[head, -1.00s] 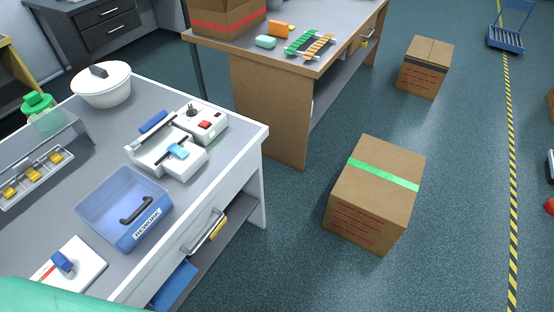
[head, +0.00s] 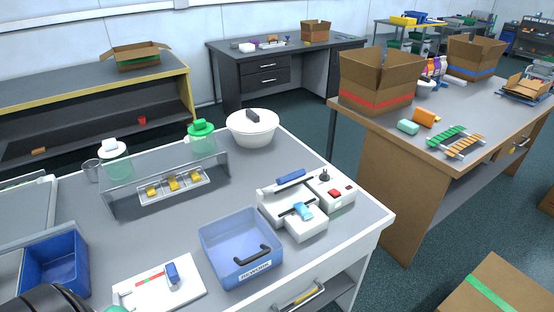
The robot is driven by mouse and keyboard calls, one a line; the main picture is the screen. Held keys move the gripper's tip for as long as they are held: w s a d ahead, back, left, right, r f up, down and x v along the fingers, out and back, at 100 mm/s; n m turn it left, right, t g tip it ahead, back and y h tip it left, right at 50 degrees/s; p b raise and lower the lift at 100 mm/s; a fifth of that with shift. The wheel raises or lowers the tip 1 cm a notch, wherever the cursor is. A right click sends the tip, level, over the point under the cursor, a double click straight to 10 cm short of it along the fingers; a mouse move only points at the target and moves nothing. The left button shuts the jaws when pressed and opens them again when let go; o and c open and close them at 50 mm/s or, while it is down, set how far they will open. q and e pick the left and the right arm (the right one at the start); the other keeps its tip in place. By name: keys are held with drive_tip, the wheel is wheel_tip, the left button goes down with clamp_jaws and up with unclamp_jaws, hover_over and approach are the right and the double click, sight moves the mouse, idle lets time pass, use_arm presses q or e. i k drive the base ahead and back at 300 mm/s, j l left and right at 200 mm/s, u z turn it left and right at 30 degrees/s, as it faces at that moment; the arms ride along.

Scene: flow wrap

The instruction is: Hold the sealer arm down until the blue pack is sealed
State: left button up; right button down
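The white sealer (head: 305,204) stands near the right corner of the grey-topped bench. Its arm carries a blue handle (head: 291,178) and looks raised, though the angle makes this hard to judge. A light blue pack (head: 303,211) lies on the front part of the sealer. A red switch (head: 335,193) and a black knob show on the sealer's control box. Neither of my grippers shows in the head view. Only a dark, rounded piece, which may be part of me, shows at the bottom left corner.
A blue rework bin (head: 241,243) with a black handle stands left of the sealer. Cardboard boxes stand beyond.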

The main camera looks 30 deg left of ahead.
sight(286, 182)
drive_tip(key=j+u, duration=0.5)
drive_tip(key=j, duration=0.2)
drive_tip(key=i+l, duration=0.15)
drive_tip(key=l, duration=0.25)
drive_tip(key=i+l, duration=0.15)
drive_tip(key=l, duration=0.25)
drive_tip(key=i+l, duration=0.15)
drive_tip(key=l, duration=0.25)
drive_tip(key=i+l, duration=0.15)
drive_tip(key=l, duration=0.25)
drive_tip(key=u, duration=1.95)
